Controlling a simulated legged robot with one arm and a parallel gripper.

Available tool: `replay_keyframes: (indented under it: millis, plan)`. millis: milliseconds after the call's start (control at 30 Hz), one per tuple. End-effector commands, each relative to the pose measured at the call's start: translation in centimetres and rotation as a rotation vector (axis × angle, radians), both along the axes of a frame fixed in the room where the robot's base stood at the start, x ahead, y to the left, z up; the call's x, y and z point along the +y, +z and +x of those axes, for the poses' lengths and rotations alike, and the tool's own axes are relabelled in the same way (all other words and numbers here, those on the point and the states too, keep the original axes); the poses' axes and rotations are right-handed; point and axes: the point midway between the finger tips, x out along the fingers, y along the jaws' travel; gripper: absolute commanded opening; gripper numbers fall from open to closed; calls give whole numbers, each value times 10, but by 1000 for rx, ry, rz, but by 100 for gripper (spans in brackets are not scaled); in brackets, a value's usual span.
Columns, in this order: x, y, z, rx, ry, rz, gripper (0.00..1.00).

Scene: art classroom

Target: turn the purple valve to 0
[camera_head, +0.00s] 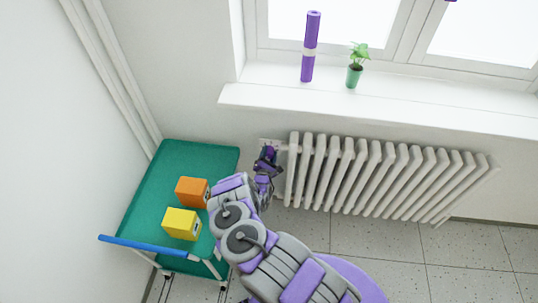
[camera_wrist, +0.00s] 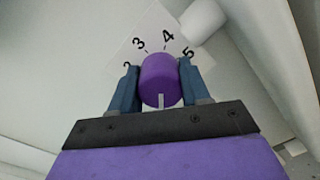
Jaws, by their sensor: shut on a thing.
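The purple valve (camera_wrist: 160,78) is a round knob in the middle of the wrist view, with a pale mark on its near side. A white dial plate (camera_wrist: 133,47) behind it shows 2, 3, 4 and 5; other numbers are hidden. My gripper (camera_wrist: 159,82) is shut on the valve, one blue finger on each side. In the head view my gripper (camera_head: 267,160) is at the left end of the white radiator (camera_head: 390,175), and the valve is mostly hidden there.
A green cart (camera_head: 185,155) with an orange box (camera_head: 191,191), a yellow box (camera_head: 181,223) and a blue handle (camera_head: 150,245) stands left of my arm. The windowsill (camera_head: 420,112) holds a purple roll (camera_head: 310,47) and a potted plant (camera_head: 355,70). Tiled floor lies below the radiator.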

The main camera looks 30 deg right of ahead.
Motion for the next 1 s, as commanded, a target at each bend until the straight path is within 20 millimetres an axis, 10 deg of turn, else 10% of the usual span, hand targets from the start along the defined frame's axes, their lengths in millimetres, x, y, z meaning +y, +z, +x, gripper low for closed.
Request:
replay_keyframes:
  millis: [833, 867, 1000]
  plan:
    - [1, -2, -1, 79, 2, -106, 16]
    - [1, -2, -1, 79, 1, -106, 49]
    - [1, -1, -1, 76, 1, -106, 62]
